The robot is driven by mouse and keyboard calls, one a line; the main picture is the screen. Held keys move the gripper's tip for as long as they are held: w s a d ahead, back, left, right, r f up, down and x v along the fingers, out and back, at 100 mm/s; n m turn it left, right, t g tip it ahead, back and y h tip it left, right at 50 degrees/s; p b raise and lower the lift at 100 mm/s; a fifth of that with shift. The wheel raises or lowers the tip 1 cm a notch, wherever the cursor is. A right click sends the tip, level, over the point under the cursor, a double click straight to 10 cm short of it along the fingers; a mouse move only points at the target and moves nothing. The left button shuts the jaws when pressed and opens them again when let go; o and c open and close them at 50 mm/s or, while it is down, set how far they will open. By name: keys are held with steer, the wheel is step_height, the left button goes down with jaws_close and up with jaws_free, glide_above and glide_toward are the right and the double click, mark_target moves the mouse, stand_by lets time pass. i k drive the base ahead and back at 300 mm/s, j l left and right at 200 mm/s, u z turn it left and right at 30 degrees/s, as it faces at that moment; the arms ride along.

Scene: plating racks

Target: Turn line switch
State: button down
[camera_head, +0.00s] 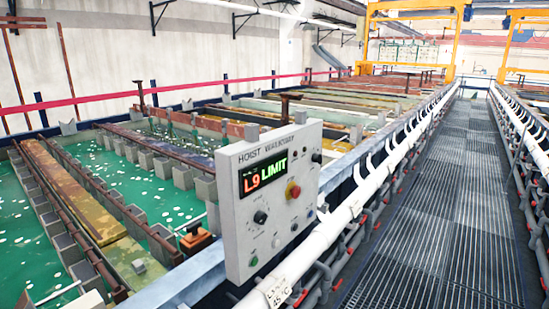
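A light grey control panel (236,238) headed "HOIST WAL…" stands at the centre of the head view, tilted towards me. Its black display (265,174) reads "L9" in red and "LIMIT" in green. Below the display is a black knob (260,217). A small green button (253,261) is at the lower left, and other small controls sit at the lower right. Their labels are too small to read, so I cannot tell which is the line switch. My gripper is not in view.
Tanks of green liquid (120,180) with racks and bars fill the left. A white pipe (345,212) runs beside the panel. A grated walkway (440,230) on the right is clear. Yellow gantry frames (457,45) stand far back.

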mark_target(316, 158)
steer(key=i+l+u, duration=0.1)
steer(key=l+u, duration=0.5)
steer(key=u, duration=0.15)
steer(key=i, duration=0.05)
